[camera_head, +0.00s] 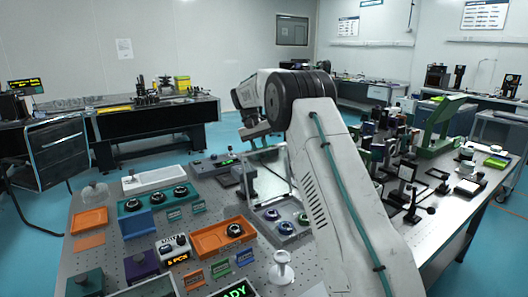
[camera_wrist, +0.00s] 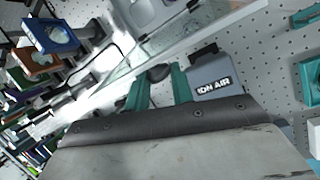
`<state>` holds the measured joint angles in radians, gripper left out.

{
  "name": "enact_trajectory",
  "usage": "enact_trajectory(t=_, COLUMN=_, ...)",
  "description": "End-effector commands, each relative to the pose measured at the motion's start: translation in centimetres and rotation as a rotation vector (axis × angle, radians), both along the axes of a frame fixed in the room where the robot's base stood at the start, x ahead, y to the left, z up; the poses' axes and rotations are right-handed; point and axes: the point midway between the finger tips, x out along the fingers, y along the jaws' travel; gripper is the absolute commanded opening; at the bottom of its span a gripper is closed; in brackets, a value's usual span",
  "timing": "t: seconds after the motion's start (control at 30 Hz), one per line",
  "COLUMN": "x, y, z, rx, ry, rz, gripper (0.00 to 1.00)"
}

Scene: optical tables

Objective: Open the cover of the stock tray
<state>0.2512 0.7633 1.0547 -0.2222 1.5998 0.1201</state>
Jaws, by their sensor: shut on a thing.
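The stock tray (camera_head: 259,212) is a grey tray holding several ring-shaped parts, in the middle of the near table in the head view. Its clear cover (camera_head: 271,165) appears raised and tilted above the tray's back, partly hidden by my arm. In the wrist view, the clear cover (camera_wrist: 128,62) runs as a slanting glassy panel beyond the fingers. My gripper (camera_wrist: 158,82) has its two green fingers shut on a dark round knob (camera_wrist: 158,72) by the cover's edge. The knob's join to the cover is not clear. The fingertips are hard to make out in the head view.
A grey box marked ION AIR (camera_wrist: 210,78) stands close right of the fingers in the wrist view. An orange tray (camera_head: 208,243) lies left of the stock tray, with a white dish (camera_head: 155,180) behind. Optical mounts (camera_head: 408,172) crowd the table right of my arm.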

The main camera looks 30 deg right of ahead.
Motion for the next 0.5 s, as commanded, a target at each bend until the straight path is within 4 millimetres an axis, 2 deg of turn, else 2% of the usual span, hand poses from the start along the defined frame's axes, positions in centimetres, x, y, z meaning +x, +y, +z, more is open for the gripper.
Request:
enact_trajectory(t=0.03, x=0.54, y=0.78, z=-0.43, rx=0.008, ry=-0.010, rz=0.010, gripper=0.00)
enact_trajectory(t=0.33, x=0.60, y=0.73, z=-0.33, rx=0.007, ry=-0.014, rz=0.010, gripper=0.00)
enact_trajectory(t=0.37, x=0.59, y=0.70, z=-0.32, rx=0.007, ry=-0.014, rz=0.009, gripper=0.32)
enact_trajectory(t=0.4, x=0.58, y=0.67, z=-0.28, rx=0.007, ry=-0.013, rz=0.009, gripper=0.43)
enact_trajectory(t=0.43, x=0.54, y=0.58, z=-0.27, rx=0.007, ry=-0.013, rz=0.008, gripper=0.46)
enact_trajectory(t=0.5, x=0.41, y=0.22, z=-0.20, rx=0.006, ry=-0.012, rz=0.004, gripper=0.46)
